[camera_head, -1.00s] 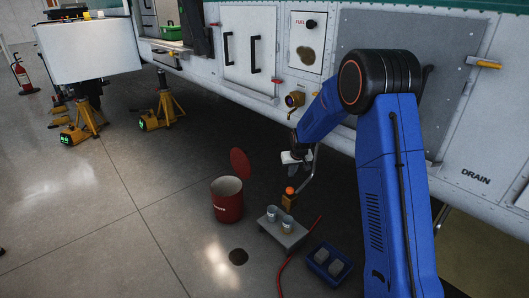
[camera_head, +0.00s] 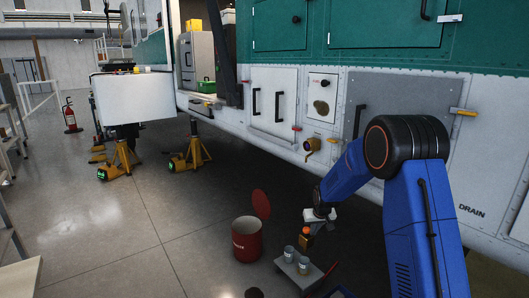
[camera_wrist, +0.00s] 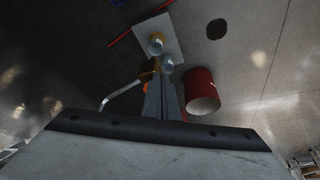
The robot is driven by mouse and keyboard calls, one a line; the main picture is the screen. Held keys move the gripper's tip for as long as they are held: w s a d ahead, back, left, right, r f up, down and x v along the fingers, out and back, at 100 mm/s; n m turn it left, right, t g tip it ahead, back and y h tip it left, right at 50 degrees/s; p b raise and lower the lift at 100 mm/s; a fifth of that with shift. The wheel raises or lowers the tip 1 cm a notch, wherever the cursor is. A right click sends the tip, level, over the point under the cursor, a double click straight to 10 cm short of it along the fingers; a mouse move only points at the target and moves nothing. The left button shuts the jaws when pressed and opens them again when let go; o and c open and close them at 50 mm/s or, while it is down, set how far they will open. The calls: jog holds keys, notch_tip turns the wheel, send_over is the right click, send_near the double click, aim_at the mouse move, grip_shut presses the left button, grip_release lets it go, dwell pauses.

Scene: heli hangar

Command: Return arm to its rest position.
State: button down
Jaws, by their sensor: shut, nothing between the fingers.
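My blue arm reaches in from the right in the head view, bent down at its black elbow joint. My gripper (camera_head: 317,226) hangs at its end, below a white wrist part, in front of the vehicle's side. In the wrist view the fingers (camera_wrist: 162,98) are together and hold nothing. An orange-topped block (camera_head: 306,239) with a bent metal pipe shows just below the gripper in the head view. In the wrist view this block (camera_wrist: 149,70) is beside the fingertips; whether they touch I cannot tell.
The vehicle's white side panel (camera_head: 273,100) rises behind the arm. Yellow jacks (camera_head: 190,152) stand farther left; the floor between is open.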

jog(key=s+d+r, duration=0.2)
jog(key=s+r, duration=0.9)
jog(key=s, duration=0.1)
jog(key=s+d+r, duration=0.2)
jog(key=s+r, duration=0.9)
jog(key=s, duration=0.2)
jog(key=s+d+r, duration=0.1)
jog(key=s, duration=1.5)
jog(key=s+d+r+m, duration=0.1)
jog(key=s+d, duration=0.1)
jog(key=s, duration=1.3)
jog(key=shift+s+r, duration=0.25)
jog(key=shift+s, duration=0.15)
